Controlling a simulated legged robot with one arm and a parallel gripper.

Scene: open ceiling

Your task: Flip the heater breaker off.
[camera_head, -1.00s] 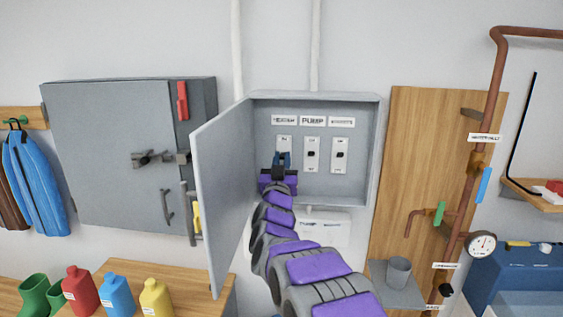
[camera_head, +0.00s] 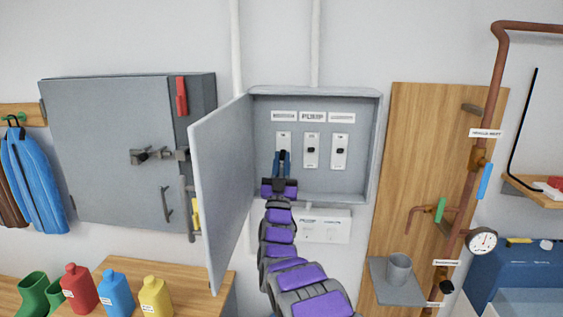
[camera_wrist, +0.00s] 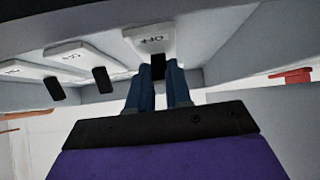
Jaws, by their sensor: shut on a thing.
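The heater breaker (camera_head: 283,136) is the leftmost of three white switch plates inside the open grey panel box (camera_head: 370,150). Its label above is blurred now. My gripper (camera_head: 282,155) is in front of this plate's lower part and hides its toggle in the head view. In the wrist view, the two blue fingers of my gripper (camera_wrist: 159,75) are shut on the black toggle (camera_wrist: 158,62) of the plate (camera_wrist: 150,40). Upside-down lettering that looks like OFF is on that plate. The toggle's exact position is hard to tell.
The pump breaker (camera_head: 312,150) and a third breaker (camera_head: 340,151) stand to the right, close by. The box door (camera_head: 222,190) is swung open to the left of my arm. A white box (camera_head: 335,226) is mounted below the panel.

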